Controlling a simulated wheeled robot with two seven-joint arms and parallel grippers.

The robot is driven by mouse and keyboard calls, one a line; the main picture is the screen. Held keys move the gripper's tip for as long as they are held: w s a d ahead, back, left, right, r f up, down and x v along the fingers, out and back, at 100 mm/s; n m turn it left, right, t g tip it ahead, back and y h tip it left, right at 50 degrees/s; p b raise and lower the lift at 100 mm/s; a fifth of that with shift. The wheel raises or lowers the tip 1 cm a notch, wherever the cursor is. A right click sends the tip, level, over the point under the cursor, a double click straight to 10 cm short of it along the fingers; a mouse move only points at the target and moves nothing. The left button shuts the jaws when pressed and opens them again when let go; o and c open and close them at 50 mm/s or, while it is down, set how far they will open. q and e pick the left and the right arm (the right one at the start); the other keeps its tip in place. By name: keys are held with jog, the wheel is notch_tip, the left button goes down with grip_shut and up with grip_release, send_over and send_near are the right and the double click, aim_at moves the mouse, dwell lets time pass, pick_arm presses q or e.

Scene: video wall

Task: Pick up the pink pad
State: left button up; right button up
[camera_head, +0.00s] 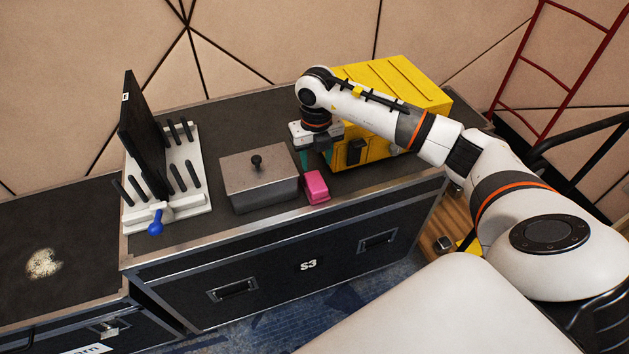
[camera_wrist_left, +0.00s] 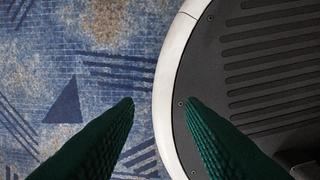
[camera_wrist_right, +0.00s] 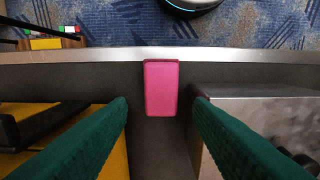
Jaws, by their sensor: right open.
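The pink pad (camera_head: 316,187) lies on the black case top (camera_head: 232,118), close to its front edge and just right of a grey metal box. It also shows in the right wrist view (camera_wrist_right: 161,88), ahead of and between the spread fingertips. My right gripper (camera_head: 318,159) points down behind the pad, above the case, open and empty; its green fingers also show in the right wrist view (camera_wrist_right: 158,100). My left gripper (camera_wrist_left: 160,102) is open and empty over the carpet and my own base, and does not show in the head view.
The lidded metal box (camera_head: 259,180) stands left of the pad. A yellow case (camera_head: 398,82) stands behind and right of my right gripper. A white rack with black pegs (camera_head: 190,198) and an upright black panel (camera_head: 144,130) are farther left.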

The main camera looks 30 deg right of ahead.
aim_at(315, 181)
notch_tip(315, 181, down, 9)
jog(key=shift+w+r+p, duration=0.15)
jog(key=shift+r+p, duration=0.05)
jog(key=shift+p, duration=0.35)
jog(key=c, duration=0.6)
jog(key=shift+r, duration=0.15)
jog(key=shift+c, duration=0.2)
notch_tip(315, 181, up, 18)
jog(key=b, duration=0.1)
